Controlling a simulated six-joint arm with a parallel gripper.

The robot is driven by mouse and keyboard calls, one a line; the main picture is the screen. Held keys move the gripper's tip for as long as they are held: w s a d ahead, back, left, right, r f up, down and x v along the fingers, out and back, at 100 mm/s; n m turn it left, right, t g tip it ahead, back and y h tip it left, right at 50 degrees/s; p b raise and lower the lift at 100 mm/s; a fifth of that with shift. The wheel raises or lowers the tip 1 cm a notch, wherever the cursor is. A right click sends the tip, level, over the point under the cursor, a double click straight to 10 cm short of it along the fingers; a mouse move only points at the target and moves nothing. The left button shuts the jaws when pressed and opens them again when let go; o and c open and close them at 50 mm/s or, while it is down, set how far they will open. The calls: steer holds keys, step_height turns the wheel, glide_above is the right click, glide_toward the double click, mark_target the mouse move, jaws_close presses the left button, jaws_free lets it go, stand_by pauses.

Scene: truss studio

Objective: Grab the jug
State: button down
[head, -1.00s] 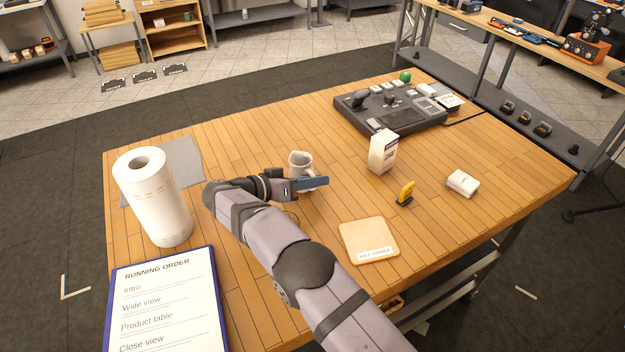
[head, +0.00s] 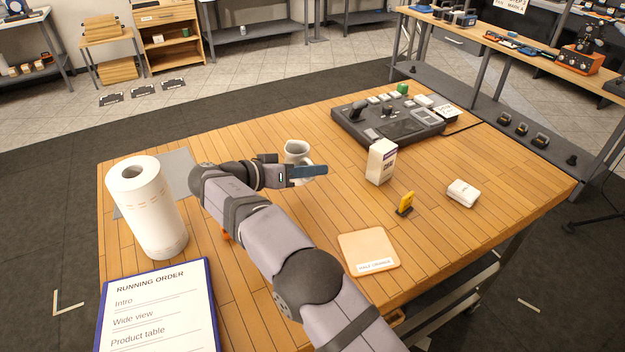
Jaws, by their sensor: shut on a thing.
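The jug (head: 297,149) is a small white-grey vessel with an open top, in the head view near the middle of the wooden table. My gripper (head: 299,168) is shut on the jug, with a blue-grey finger across its near side. The jug's lower part is mostly hidden behind the gripper. It looks upright, and it appears held above the tabletop.
On the table (head: 250,300) stand a paper roll (head: 150,215), a white box (head: 381,162), a yellow clip-like item (head: 405,203), a white case (head: 462,193), a control console (head: 385,125), a tan square (head: 368,250) and a running-order board (head: 160,308). Clear wood lies right of the jug.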

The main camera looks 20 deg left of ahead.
steer(key=shift+r, duration=1.6)
steer(key=shift+b, duration=0.4)
